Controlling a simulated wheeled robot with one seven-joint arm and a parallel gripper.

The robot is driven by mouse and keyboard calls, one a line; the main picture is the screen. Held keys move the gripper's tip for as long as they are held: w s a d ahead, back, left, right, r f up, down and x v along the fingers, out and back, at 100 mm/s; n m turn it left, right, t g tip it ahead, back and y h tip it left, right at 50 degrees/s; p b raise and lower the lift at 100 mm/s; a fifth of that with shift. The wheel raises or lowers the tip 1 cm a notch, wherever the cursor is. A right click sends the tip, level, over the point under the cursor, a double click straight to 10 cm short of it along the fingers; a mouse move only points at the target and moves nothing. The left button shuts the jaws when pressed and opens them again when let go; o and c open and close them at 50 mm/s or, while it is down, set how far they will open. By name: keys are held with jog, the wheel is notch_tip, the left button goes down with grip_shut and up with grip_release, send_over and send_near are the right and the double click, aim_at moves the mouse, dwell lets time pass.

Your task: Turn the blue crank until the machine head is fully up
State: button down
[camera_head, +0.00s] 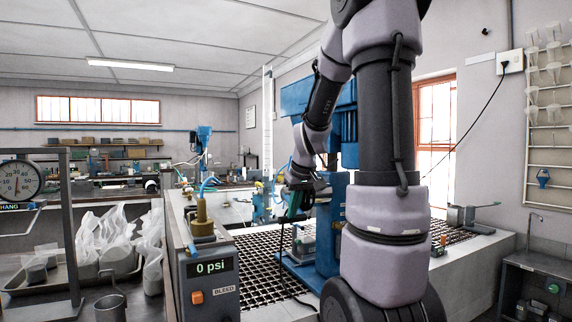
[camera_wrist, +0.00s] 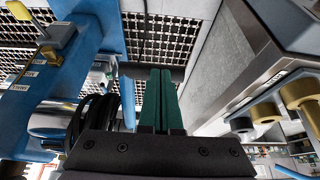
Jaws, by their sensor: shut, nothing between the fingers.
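The blue flotation machine stands on the grated bench, largely behind my arm in the head view. Its blue machine head (camera_head: 297,97) is up top, and its lower blue column (camera_head: 328,228) shows beside my arm. My gripper (camera_head: 292,212) is in front of the machine, pointing down. In the wrist view the green fingers of my gripper (camera_wrist: 160,74) are together with nothing between them. A blue machine part (camera_wrist: 58,62) with white labels and a yellow knob is left of the fingers, apart from them. I cannot make out the blue crank in either view.
A pressure box (camera_head: 210,280) reading 0 psi stands near my gripper. The black grating (camera_head: 255,258) covers the bench. A hanging scale (camera_head: 18,182) and a tray of bagged samples are at left. A sink unit (camera_head: 540,262) is at right.

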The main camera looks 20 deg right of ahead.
jog(key=x, duration=0.7)
jog(key=shift+s+f, duration=0.2)
jog(key=shift+s, duration=0.05)
jog(key=shift+r, duration=0.1)
dwell(0.4)
